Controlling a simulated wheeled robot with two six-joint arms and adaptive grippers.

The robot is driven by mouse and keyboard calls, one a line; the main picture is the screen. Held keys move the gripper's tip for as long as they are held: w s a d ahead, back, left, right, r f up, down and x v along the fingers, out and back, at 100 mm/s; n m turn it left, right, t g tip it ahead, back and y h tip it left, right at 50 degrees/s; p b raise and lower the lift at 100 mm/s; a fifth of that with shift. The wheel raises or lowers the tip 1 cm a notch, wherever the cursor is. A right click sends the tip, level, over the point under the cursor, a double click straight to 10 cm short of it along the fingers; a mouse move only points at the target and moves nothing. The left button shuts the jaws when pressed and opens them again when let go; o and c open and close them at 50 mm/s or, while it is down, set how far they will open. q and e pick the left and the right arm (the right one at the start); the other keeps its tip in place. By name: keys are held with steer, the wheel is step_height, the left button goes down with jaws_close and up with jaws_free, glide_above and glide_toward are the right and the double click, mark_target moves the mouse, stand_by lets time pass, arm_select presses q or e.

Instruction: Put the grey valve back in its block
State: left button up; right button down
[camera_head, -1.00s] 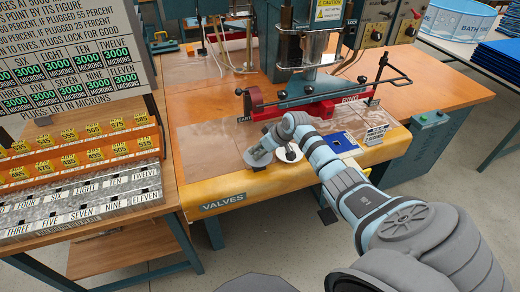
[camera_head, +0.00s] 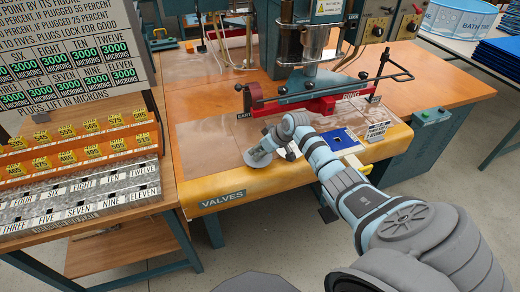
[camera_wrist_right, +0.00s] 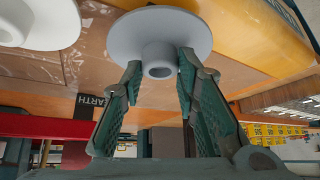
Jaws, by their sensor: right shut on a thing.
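The grey valve is a flat round disc with a short hollow stem. My right gripper (camera_head: 268,148) is shut on its stem, near the table's front edge above the VALVES label. In the head view part of the grey valve (camera_head: 257,158) shows to the left of the gripper. In the right wrist view the two green fingers of the right gripper (camera_wrist_right: 160,72) stand either side of the stem, and the grey valve's disc (camera_wrist_right: 160,32) shows whole. I cannot make out its block for certain. My left gripper is not in view.
A white disc (camera_wrist_right: 40,22) lies close beside the grey valve in the right wrist view. A blue block (camera_head: 340,140) lies right of my wrist. The red-and-grey clamp bar (camera_head: 320,95) stands behind. The orange table (camera_head: 220,115) is clear to the left.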

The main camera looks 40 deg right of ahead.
steer(key=c, duration=1.2)
jaws_free()
steer(key=shift+o, duration=0.2)
steer(key=v, duration=1.2)
steer(key=shift+f, duration=0.1)
